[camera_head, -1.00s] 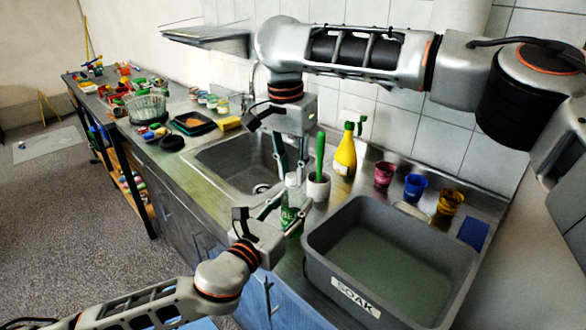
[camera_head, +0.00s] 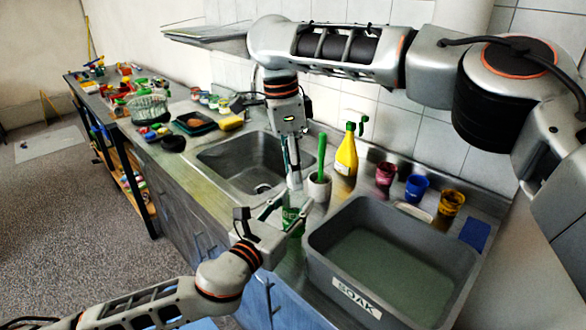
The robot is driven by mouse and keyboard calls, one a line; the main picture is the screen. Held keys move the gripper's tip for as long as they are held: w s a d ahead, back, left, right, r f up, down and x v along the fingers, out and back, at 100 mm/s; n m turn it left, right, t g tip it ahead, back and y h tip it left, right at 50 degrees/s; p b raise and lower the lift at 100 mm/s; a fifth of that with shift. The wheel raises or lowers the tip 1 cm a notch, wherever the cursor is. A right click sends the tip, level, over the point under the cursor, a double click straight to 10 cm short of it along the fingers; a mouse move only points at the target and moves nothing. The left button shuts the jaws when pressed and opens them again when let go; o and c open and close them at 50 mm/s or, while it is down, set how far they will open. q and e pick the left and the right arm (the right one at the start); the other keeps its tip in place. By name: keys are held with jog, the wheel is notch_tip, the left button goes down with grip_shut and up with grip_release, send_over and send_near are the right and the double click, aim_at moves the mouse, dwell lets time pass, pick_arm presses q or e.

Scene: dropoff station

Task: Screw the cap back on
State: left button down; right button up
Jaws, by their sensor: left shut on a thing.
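A clear bottle with a green label (camera_head: 291,216) stands upright near the counter's front edge, left of the grey tub. My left gripper (camera_head: 285,210) is shut on the bottle's body from the front left. My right gripper (camera_head: 293,182) points straight down over the bottle, its fingertips at the bottle's top. Its fingers are seen nearly side-on, so their opening does not show. The bottle's neck is hidden by these fingers, and I cannot make out a cap.
The grey SOAK tub (camera_head: 332,262) stands close to the right. The sink (camera_head: 222,158) lies behind to the left. Coloured cups (camera_head: 415,187) line the wall.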

jog(key=shift+r, duration=2.25)
jog(key=shift+c, duration=0.6)
